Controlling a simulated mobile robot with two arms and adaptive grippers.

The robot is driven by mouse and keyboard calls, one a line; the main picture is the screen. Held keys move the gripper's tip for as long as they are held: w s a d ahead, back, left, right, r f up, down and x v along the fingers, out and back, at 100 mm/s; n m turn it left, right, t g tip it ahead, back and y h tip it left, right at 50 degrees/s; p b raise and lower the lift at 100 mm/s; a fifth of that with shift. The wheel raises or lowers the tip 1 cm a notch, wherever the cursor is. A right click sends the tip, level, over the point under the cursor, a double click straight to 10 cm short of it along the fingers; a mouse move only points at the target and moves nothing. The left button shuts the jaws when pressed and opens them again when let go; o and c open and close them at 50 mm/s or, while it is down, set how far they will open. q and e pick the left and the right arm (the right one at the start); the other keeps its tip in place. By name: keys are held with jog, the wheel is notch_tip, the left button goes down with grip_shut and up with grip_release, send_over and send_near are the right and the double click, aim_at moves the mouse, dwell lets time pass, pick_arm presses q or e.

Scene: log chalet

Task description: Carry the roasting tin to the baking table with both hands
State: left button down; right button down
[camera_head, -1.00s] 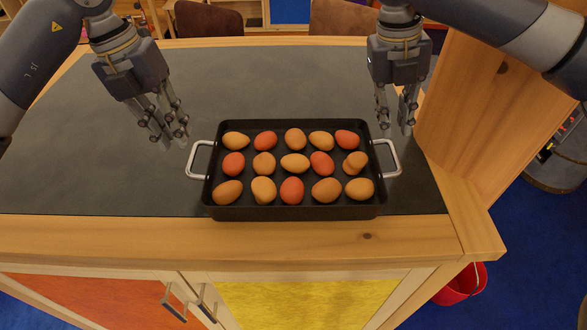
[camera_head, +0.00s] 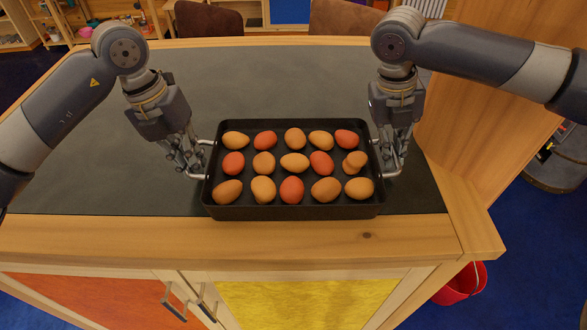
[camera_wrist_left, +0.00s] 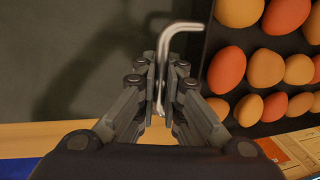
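The roasting tin (camera_head: 294,212) is a black rectangular tray with a silver handle at each short end. It sits level on the dark counter top near its front edge, filled with rows of brown and reddish eggs (camera_head: 294,162). My left gripper (camera_head: 196,168) is at the left handle (camera_head: 209,143). In the left wrist view the handle bar (camera_wrist_left: 164,60) runs between its narrowed fingers (camera_wrist_left: 163,85), which look shut on it. My right gripper (camera_head: 394,165) is around the right handle (camera_head: 391,175), its fingers close together on the bar. Its fingertips are partly hidden.
The grey counter top (camera_head: 280,80) is clear behind the tin. A wooden upright panel (camera_head: 480,110) stands close to my right arm. Brown chairs (camera_head: 208,18) are beyond the far edge. A red bucket (camera_head: 460,284) is on the blue floor at the lower right.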

dwell(0.3)
